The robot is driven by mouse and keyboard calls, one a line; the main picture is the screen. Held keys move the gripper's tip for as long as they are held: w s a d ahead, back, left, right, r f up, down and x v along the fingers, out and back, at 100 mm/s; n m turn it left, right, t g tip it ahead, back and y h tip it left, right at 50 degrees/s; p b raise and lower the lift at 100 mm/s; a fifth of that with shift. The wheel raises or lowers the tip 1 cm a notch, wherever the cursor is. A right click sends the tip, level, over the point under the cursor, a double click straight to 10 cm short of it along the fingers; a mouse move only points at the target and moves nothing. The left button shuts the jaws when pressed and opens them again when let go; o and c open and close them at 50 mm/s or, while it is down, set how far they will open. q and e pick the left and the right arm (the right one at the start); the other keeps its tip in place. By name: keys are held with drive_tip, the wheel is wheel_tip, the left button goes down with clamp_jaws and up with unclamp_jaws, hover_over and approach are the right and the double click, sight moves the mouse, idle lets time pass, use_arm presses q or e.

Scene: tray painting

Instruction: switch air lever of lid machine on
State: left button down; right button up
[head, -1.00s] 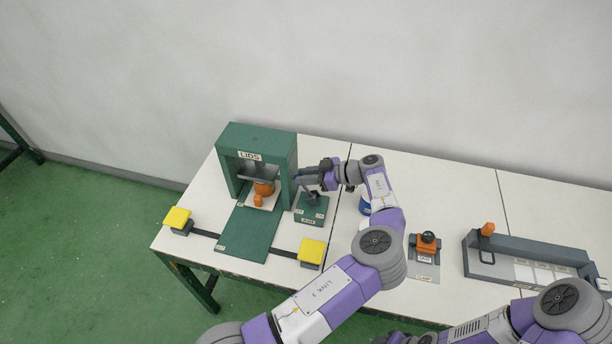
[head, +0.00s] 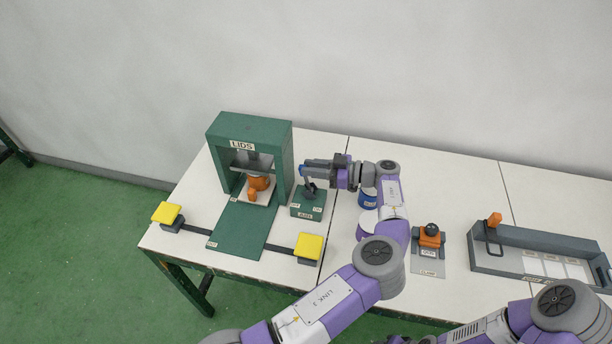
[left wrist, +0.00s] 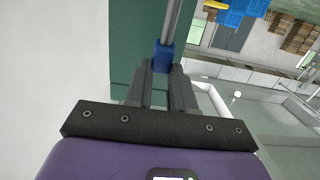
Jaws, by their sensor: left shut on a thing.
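The green lid machine (head: 250,120), marked LIDS, stands at the left of the table. The small green air lever box (head: 308,206) is just right of it, with a label at each side of its top. Its lever has a blue knob (head: 302,169), which stands up and leans slightly left in the head view. My left gripper (head: 308,169) is shut on the knob from the right. In the left wrist view the blue knob (left wrist: 163,58) sits between the fingertips, with a grey rod running on beyond it. My right gripper is out of view.
Yellow buttons (head: 166,212) and (head: 309,246) flank the green plate before the machine. An orange object (head: 259,184) sits inside it. An orange clamp (head: 430,238) and a grey tray (head: 550,245) are further right.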

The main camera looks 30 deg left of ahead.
use_arm(q)
drive_tip(key=shift+w+d+f+g+y+b, duration=0.2)
drive_tip(key=shift+d+y+b, duration=0.7)
drive_tip(key=shift+b, duration=0.55)
drive_tip(key=shift+w+d+f+g+y+b, duration=0.1)
drive_tip(key=shift+w+d+f+y+b, duration=0.1)
drive_tip(key=shift+d+y+b, duration=0.95)
drive_tip(key=shift+a+h, duration=0.25)
drive_tip(key=shift+a, duration=0.1)
drive_tip(key=c, duration=1)
unclamp_jaws()
drive_tip(key=shift+b, duration=0.3)
drive_tip(key=shift+o, duration=0.2)
wheel_tip(320, 180, up, 10)
drive_tip(key=p, duration=0.2)
drive_tip(key=shift+p, duration=0.35)
